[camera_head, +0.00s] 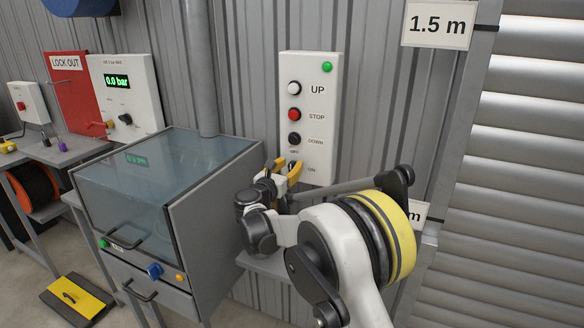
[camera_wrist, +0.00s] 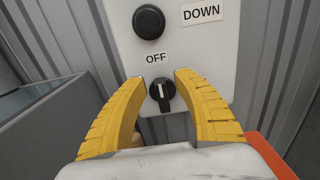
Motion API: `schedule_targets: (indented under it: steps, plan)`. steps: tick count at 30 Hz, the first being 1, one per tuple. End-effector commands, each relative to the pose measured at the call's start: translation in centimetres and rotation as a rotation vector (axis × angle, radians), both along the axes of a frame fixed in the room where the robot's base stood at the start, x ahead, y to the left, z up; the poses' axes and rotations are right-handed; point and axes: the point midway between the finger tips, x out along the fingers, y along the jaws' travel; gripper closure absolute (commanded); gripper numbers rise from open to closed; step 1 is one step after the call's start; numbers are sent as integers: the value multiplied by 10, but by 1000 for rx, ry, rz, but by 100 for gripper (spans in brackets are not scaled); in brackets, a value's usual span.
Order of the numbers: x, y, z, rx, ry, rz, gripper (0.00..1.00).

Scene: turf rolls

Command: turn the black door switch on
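The black door switch (camera_wrist: 161,92) is a small round knob low on the white control panel (camera_head: 314,95). Its white line points roughly upward, to the OFF label (camera_wrist: 157,58) just above it in the wrist view. In the camera_head view an ON label (camera_head: 311,169) shows to the right of the switch, which my gripper partly covers. My gripper (camera_wrist: 160,78) is open. Its two yellow fingers stand on either side of the switch in the wrist view, with a gap on both sides. In the camera_head view my gripper (camera_head: 286,168) is at the panel's lower part.
Above the switch sit a black DOWN button (camera_head: 294,139), a red STOP button (camera_head: 294,114) and a white UP button (camera_head: 294,88). A green light (camera_head: 327,67) is at the panel's top right. A grey glass-topped cabinet (camera_head: 215,205) stands close left. A shutter (camera_head: 530,170) is right.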

Motion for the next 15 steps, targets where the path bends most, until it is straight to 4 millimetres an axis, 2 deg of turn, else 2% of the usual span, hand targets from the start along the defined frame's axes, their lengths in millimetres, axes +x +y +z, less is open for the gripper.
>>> schedule_targets:
  steps: [5,13,14,15]
  plan:
    - [13,-5,0,1,0,-1,64]
    - [14,-5,1,1,0,0,64]
    - [14,-5,1,1,0,0,68]
    - [14,-5,1,1,0,0,80]
